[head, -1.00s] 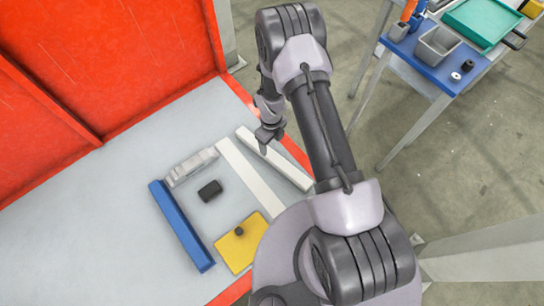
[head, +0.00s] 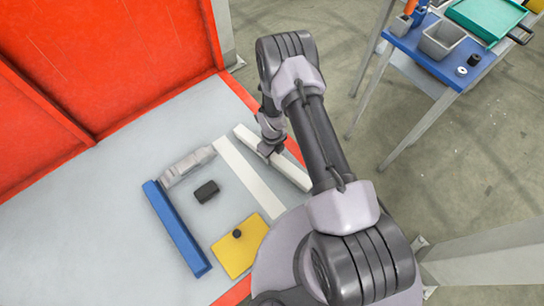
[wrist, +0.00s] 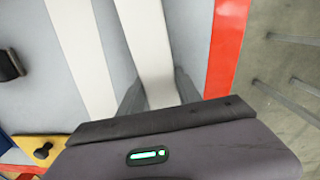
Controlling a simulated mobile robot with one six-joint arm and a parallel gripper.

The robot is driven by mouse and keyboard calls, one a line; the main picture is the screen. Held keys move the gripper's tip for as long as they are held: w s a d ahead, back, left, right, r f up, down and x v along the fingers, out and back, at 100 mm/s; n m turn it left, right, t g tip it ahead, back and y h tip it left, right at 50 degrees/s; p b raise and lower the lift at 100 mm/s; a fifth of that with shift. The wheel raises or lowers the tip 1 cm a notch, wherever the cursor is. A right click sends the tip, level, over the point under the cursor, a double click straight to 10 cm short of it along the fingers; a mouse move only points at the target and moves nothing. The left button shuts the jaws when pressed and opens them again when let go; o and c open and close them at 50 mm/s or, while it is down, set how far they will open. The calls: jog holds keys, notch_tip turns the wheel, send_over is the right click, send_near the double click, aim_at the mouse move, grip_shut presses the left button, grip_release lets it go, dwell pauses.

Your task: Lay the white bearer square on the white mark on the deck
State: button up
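The white bearer (head: 289,172) lies on the grey deck (head: 95,225) close to its red right edge, at a slight angle to the mark. The white mark (head: 250,178) is a flat pale strip just left of it, bare. My gripper (head: 267,152) is down over the far half of the bearer. In the wrist view its fingers (wrist: 158,90) stand apart, one on each side of the bearer (wrist: 145,35). I cannot tell whether they touch it. The mark (wrist: 82,50) runs left of the left finger.
On the deck left of the mark are a blue bar (head: 178,229), a grey bar (head: 187,166), a black block (head: 206,191) and a yellow plate (head: 240,249) with a black knob. A red wall (head: 100,60) stands behind. A blue table (head: 437,66) with trays stands off the deck.

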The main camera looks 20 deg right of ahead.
grip_shut()
notch_tip(320, 180, up, 10)
jog(key=p, duration=0.4)
jog(key=shift+r, duration=0.1)
